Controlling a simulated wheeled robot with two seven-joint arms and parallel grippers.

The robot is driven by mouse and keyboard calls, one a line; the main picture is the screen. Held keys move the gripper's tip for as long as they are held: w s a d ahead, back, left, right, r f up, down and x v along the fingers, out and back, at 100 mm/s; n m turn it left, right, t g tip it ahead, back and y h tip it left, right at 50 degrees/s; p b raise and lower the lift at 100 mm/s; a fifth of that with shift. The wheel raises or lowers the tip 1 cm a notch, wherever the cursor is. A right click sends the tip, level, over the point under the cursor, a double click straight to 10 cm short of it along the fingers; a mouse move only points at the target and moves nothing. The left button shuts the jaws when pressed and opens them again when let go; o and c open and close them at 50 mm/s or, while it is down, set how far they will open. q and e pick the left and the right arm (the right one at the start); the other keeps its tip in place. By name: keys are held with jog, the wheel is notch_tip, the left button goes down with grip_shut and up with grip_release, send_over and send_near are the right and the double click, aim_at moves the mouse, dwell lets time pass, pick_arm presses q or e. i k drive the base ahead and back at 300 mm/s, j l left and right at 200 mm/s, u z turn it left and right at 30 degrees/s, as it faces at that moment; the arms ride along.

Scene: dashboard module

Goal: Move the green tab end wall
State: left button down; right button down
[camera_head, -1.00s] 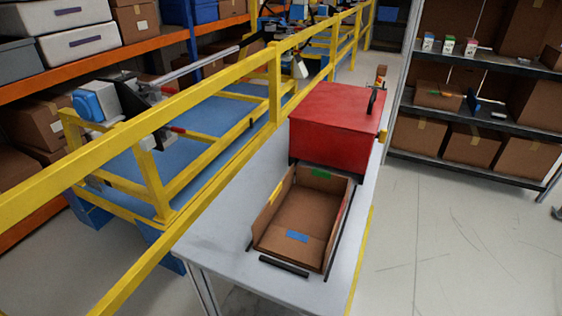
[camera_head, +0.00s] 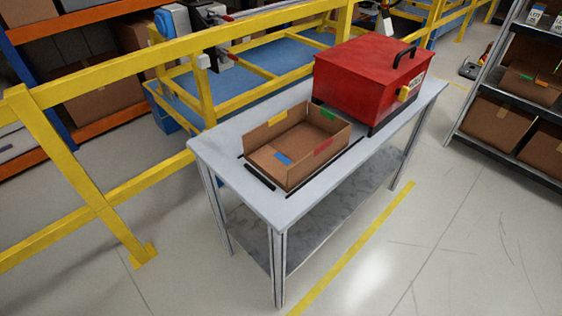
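A brown open box (camera_head: 262,161) stands on a grey table (camera_head: 222,150). Its walls carry coloured tabs. The green tab (camera_head: 328,115) is on the end wall (camera_head: 318,114) beside the red case. A yellow tab (camera_head: 250,119) is on the far long wall and a red tab (camera_head: 322,147) is on the near long wall. A blue tab (camera_head: 284,158) is low at the end opposite the green tab, where no upright wall shows. Neither of my grippers is in view.
A red case (camera_head: 365,78) with a black handle stands close behind the box. Black strips (camera_head: 259,177) lie around the box on the table. A yellow railing (camera_head: 115,71) runs behind the table. Open floor (camera_head: 430,220) lies to the right and in front.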

aim_at(329, 122)
jog(key=i+l+u, duration=0.15)
jog(key=l+u, duration=0.2)
jog(key=l, duration=0.2)
jog(key=i+l+u, duration=0.1)
jog(key=l+u, duration=0.25)
jog(key=l, duration=0.25)
jog(key=l+u, duration=0.35)
jog(key=l, duration=0.25)
jog(key=i+l+u, duration=0.4)
jog(key=l+u, duration=0.2)
jog(key=i+l+u, duration=0.1)
jog(key=l+u, duration=0.2)
jog(key=l, duration=0.25)
jog(key=l+z, duration=0.4)
jog(key=z, duration=0.15)
jog(key=k+l+u, duration=0.1)
jog(key=u, duration=0.2)
jog(key=k, duration=0.1)
